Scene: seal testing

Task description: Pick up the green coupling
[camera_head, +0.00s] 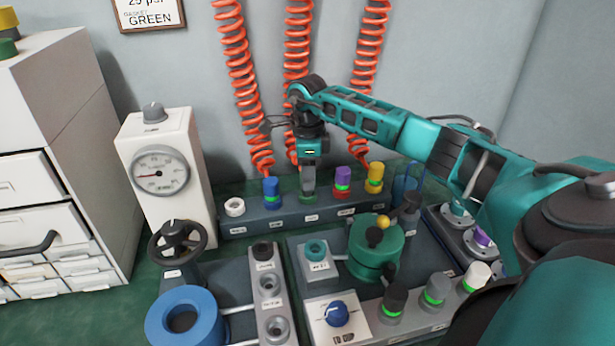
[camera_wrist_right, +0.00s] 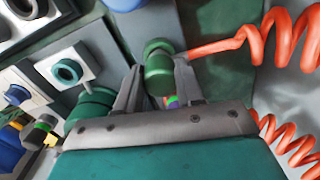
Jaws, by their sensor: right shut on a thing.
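The green coupling (camera_wrist_right: 158,72) sits between the two fingers of my right gripper (camera_wrist_right: 157,66) in the right wrist view, with a red coiled hose beside its far end. In the head view my right gripper (camera_head: 308,188) points straight down at the middle of the grey coupling rack, shut on the green coupling. Only a little green shows below the fingers there. I cannot tell whether the coupling still touches its seat. My left gripper is not in view.
The grey rack (camera_head: 262,224) also holds white (camera_head: 234,207), blue (camera_head: 271,191), purple (camera_head: 342,181) and yellow (camera_head: 375,176) couplings close by. Red coiled hoses (camera_head: 240,80) hang behind. A gauge box (camera_head: 165,175) and blue ring (camera_head: 184,316) stand left; a green valve body (camera_head: 375,250) stands in front.

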